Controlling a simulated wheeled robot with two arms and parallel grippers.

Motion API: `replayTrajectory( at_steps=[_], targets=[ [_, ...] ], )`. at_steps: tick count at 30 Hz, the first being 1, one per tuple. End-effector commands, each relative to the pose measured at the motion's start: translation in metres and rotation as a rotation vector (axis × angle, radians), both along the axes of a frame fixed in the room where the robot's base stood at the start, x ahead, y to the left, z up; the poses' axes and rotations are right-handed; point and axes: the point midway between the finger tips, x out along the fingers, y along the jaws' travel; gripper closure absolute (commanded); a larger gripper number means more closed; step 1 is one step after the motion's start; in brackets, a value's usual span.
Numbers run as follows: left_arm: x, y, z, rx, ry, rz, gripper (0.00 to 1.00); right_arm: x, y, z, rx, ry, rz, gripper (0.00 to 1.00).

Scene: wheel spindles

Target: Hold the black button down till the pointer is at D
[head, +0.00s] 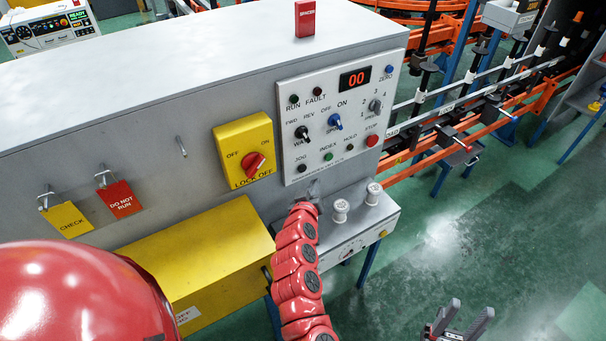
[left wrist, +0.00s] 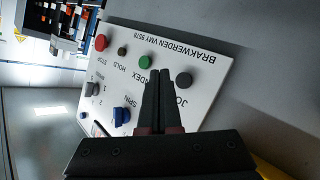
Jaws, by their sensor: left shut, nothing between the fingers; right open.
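The black button (head: 301,168), labelled JOG, is at the lower left of the white control panel (head: 345,95). It also shows uncovered in the left wrist view (left wrist: 184,80). My left gripper (head: 314,186) is shut and empty just below the panel's lower edge in the head view. In the left wrist view its closed fingertips (left wrist: 160,73) lie between the black button and the green INDEX button (left wrist: 145,62), apart from the black one. A small dial (head: 347,253) is on the lower box front; its pointer and letters are too small to read. My right gripper (head: 455,320) is open and empty.
A red STOP button (head: 372,140) and several knobs share the panel. A yellow lock-off switch (head: 244,150) is left of it. Two white spindles (head: 341,209) stand on the lower box (head: 350,235). A yellow box (head: 200,255) juts out below. Floor at right is clear.

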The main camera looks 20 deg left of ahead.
Motion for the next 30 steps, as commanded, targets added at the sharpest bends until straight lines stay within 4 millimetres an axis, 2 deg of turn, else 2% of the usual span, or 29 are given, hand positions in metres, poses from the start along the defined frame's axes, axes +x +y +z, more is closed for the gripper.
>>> replayTrajectory(
  at_steps=[1, 3, 9, 30],
  targets=[
    [0.004, 0.006, -0.004, 0.001, -0.001, 0.002, 1.00, 0.000, 0.000, -0.009, 0.000, 0.000, 0.000, 0.53],
    [0.010, 0.013, -0.003, 0.002, -0.002, 0.001, 1.00, 0.000, 0.000, -0.013, 0.000, 0.000, 0.000, 0.53],
    [0.019, 0.024, -0.001, 0.000, -0.001, 0.000, 1.00, 0.000, 0.000, -0.021, 0.000, 0.000, 0.000, 0.53],
    [0.021, 0.027, 0.000, 0.000, 0.000, -0.001, 1.00, 0.000, 0.000, -0.022, 0.000, 0.000, 0.000, 0.53]
  ],
)
